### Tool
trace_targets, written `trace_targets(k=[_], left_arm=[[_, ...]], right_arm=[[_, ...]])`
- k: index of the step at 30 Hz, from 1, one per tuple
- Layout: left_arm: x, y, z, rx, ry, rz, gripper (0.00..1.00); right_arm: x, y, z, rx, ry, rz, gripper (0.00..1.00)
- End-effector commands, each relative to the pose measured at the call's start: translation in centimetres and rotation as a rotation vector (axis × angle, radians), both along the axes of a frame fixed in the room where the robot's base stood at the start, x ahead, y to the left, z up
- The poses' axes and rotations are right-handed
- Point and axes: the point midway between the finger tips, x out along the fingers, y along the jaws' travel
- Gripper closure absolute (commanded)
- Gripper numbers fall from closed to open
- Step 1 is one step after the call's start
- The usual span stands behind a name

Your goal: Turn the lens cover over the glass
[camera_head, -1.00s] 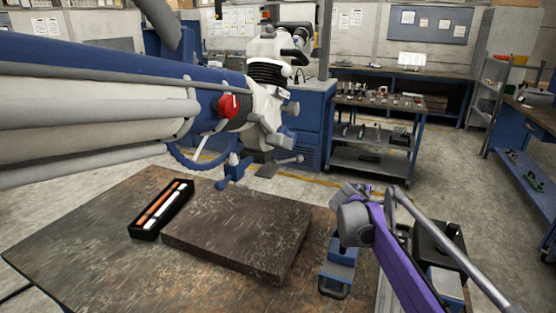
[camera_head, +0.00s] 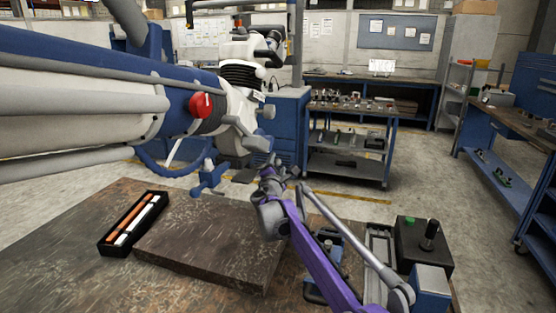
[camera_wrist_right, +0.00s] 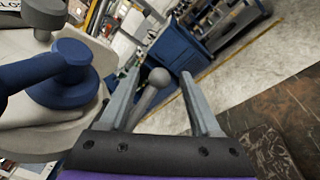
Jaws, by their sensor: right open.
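The microscope head (camera_head: 238,100) hangs on a thick blue and white arm (camera_head: 120,95) above the table. In the right wrist view a grey ball-ended lever (camera_wrist_right: 150,94) stands between the fingers of my right gripper (camera_wrist_right: 160,76), which is open; I cannot tell whether they touch it. The blue knob (camera_wrist_right: 68,72) on the pale head is left of the fingers. In the head view my right gripper (camera_head: 278,166) is just below and right of the head and hides part of its underside. The lens cover and glass cannot be told apart clearly. My left gripper is out of view.
A dark slab (camera_head: 205,245) and a black tray (camera_head: 128,232) with orange and white sticks lie on the brown table (camera_head: 65,255). A black box (camera_head: 415,255) with a joystick stands at the right. A red knob (camera_head: 201,105) is on the microscope arm.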

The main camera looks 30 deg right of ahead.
Motion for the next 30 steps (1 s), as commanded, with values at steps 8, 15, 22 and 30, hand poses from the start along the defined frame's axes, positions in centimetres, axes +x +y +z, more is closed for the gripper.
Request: trace_targets(k=[8, 15, 22, 30], left_arm=[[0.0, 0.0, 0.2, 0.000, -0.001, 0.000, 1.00], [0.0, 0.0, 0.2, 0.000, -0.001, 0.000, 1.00], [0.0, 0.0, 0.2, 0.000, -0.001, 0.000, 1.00], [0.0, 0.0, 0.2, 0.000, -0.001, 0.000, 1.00]], right_arm=[[3.0, -2.4, 0.0, 0.000, 0.000, -0.001, 0.36], [3.9, -3.1, 0.0, 0.000, 0.000, 0.000, 0.36], [3.9, -3.1, 0.0, 0.000, 0.000, 0.000, 0.36], [3.9, -3.1, 0.0, 0.000, 0.000, 0.000, 0.79]])
